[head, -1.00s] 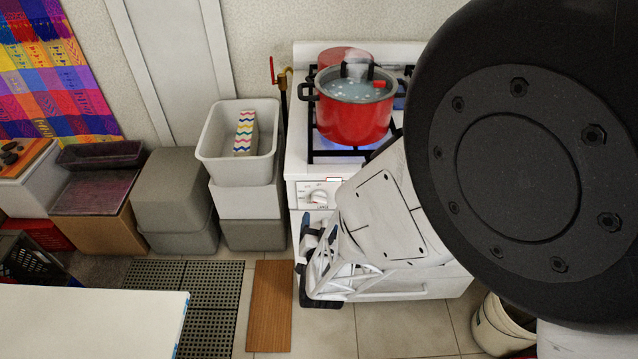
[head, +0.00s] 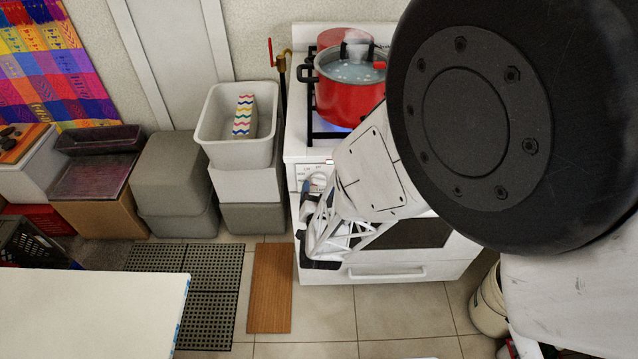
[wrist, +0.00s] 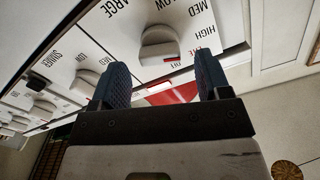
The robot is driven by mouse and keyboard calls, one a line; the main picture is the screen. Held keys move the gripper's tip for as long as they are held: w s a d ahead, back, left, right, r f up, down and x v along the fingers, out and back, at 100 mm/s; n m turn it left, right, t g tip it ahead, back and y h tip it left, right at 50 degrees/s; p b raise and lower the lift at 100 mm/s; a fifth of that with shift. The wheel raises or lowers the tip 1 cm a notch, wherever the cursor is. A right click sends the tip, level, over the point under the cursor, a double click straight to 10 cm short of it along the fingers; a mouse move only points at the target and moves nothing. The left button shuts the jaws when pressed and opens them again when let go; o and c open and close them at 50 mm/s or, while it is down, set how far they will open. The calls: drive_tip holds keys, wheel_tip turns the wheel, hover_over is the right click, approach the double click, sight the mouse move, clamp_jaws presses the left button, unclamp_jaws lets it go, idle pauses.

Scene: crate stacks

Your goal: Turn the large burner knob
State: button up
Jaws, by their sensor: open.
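The large burner knob (wrist: 158,45) is a pale grey knob on the white panel of the stove (head: 365,270). Its dial reads LARGE, LOW, MED, HIGH, LITE and OFF, and a small red mark on its edge lies by OFF. My gripper (wrist: 163,75) is open, with its two dark blue fingers apart. In the wrist view the knob shows just beyond the fingertips, roughly in line with the gap, with nothing held. In the head view my gripper (head: 308,188) is in front of the stove's control panel and mostly covers the knob there.
A red pot (head: 345,100) steams over a lit blue flame on the stove. Smaller knobs, including one marked SIMMER (wrist: 42,108), sit along the panel. Grey crates (head: 178,165) are stacked left of the stove. A wooden board (head: 270,290) lies on the floor in front.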

sight(319, 181)
drive_tip(key=shift+w, duration=1.45)
drive_tip(key=c, duration=0.9)
drive_tip(key=shift+m, duration=0.4)
drive_tip(key=m, duration=0.6)
drive_tip(key=shift+f, duration=0.1)
drive_tip(key=m, duration=0.3)
drive_tip(key=shift+d+m, duration=0.1)
drive_tip(key=shift+m, duration=0.2)
drive_tip(key=shift+f+m, duration=0.1)
drive_tip(key=shift+m, duration=1.6)
